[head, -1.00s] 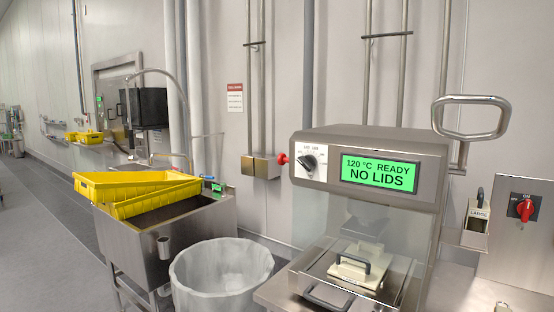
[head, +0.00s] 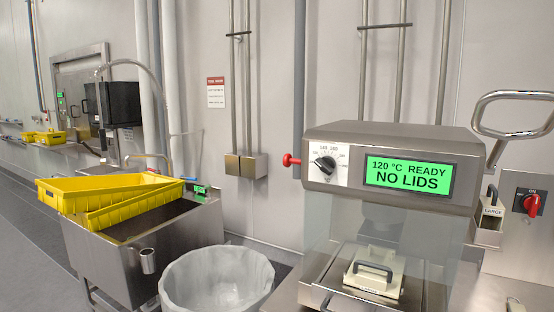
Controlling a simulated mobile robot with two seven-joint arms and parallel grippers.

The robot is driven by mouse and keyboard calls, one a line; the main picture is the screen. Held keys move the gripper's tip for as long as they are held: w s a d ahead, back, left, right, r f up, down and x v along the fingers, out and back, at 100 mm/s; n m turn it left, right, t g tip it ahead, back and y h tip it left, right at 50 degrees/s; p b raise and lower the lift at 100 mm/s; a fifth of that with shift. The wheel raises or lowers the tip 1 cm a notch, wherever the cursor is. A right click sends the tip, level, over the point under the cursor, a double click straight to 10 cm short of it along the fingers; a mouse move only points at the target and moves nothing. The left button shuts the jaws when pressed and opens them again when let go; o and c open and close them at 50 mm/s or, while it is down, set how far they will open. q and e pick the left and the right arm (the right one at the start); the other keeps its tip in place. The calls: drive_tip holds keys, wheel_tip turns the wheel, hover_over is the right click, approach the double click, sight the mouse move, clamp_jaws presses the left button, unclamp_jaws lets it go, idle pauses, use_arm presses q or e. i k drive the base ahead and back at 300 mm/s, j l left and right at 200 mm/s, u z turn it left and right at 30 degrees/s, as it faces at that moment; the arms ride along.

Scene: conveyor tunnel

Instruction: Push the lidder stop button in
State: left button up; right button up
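The lidder (head: 395,170) is a steel machine at the right of the head view. Its green display reads "120 °C READY NO LIDS". A red mushroom-shaped button (head: 289,160) sticks out from the lidder's left side, just left of the dial (head: 326,165). It stands out from the housing on a short stem. Neither of my grippers is in the head view, and nothing touches the button.
A lined bin (head: 216,283) stands in front and left of the lidder. Left of it is a steel sink (head: 150,245) with yellow crates (head: 105,190). A large handle (head: 510,115) rises at the lidder's right. A red switch (head: 531,204) is on a panel at the far right.

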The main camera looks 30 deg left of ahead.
sight(287, 160)
drive_tip(key=j+z, duration=0.1)
drive_tip(key=j, duration=0.65)
drive_tip(key=j+z, duration=0.1)
drive_tip(key=j, duration=0.7)
drive_tip(key=k+j+z, duration=0.1)
drive_tip(key=j, duration=1.4)
drive_tip(key=k+z, duration=0.05)
